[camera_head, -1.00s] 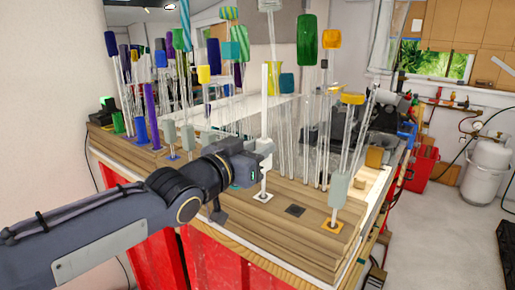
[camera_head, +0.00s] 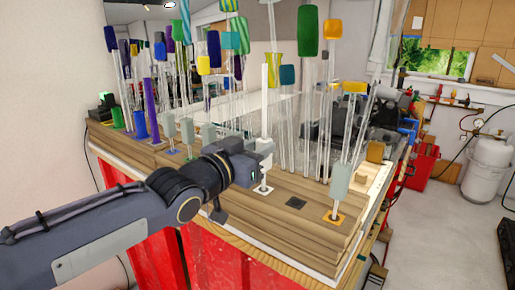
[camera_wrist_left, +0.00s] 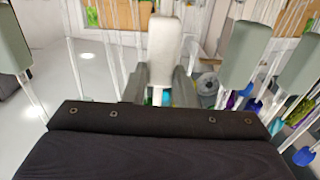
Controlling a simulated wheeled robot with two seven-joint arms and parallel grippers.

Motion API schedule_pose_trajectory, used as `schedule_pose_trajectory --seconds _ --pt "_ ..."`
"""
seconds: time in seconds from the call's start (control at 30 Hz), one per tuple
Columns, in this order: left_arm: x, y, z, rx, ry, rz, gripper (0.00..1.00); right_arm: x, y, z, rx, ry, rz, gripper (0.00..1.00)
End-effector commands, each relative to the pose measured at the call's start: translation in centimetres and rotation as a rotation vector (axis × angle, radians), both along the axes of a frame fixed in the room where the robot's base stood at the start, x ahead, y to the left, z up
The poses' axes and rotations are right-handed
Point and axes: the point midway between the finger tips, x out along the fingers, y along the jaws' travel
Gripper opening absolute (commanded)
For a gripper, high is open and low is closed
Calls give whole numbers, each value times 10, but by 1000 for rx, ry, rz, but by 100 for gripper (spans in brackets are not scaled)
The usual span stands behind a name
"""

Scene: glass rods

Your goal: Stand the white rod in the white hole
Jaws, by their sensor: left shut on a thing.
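The white rod (camera_head: 265,95) stands upright in the head view, with a thick white upper part and a thin lower stem. My left gripper (camera_head: 263,150) is shut on it below the thick part. In the left wrist view the rod's white block (camera_wrist_left: 165,48) sits between the two grey fingers (camera_wrist_left: 160,88). The white hole's square plate (camera_head: 263,189) is on the wooden board, directly below the gripper. The stem's lower end meets the plate in the picture; I cannot tell whether it is inside the hole. My right gripper is not in view.
An empty-looking dark square (camera_head: 296,203) lies right of the white one. A grey-ended rod (camera_head: 341,181) stands over an orange square (camera_head: 334,218) at the right. Many glass rods with coloured ends crowd behind and left. The board's front strip (camera_head: 258,222) is clear.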

Motion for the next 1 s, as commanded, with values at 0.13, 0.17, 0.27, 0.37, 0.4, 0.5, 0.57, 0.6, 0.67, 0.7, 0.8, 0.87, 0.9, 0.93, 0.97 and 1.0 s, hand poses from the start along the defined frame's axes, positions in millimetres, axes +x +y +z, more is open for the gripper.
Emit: schedule_pose_trajectory --seconds 0.13,0.17,0.27,0.37,0.4,0.5,0.57,0.6,0.67,0.7,0.8,0.87,0.9,0.93,0.97,1.0 --pt "0 0 -3 -1 -1 0 1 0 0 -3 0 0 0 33" --pt "0 0 -3 -1 -1 0 1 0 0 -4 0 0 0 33" --pt "0 0 -4 -1 -1 0 26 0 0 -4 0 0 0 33" --pt "0 0 -4 0 0 0 39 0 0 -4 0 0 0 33" --pt "0 0 -4 0 0 0 44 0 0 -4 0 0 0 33" --pt "0 0 -4 0 0 0 50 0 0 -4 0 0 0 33" --pt "0 0 -4 0 0 0 50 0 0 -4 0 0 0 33" --pt "0 0 -4 0 0 0 50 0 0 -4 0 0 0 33" --pt "0 0 -4 1 1 0 50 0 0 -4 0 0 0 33" --pt "0 0 -4 1 1 0 50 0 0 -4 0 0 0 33" --pt "-4 4 -3 0 1 2 50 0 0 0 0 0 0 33" --pt "-9 9 -1 -1 -1 4 50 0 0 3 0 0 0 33" --pt "-14 13 -1 0 0 4 50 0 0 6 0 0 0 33" --pt "-18 15 0 1 -1 5 50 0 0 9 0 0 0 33" --pt "-22 19 -1 3 0 5 50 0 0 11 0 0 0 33" --pt "-28 23 2 2 -2 5 50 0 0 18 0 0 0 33"
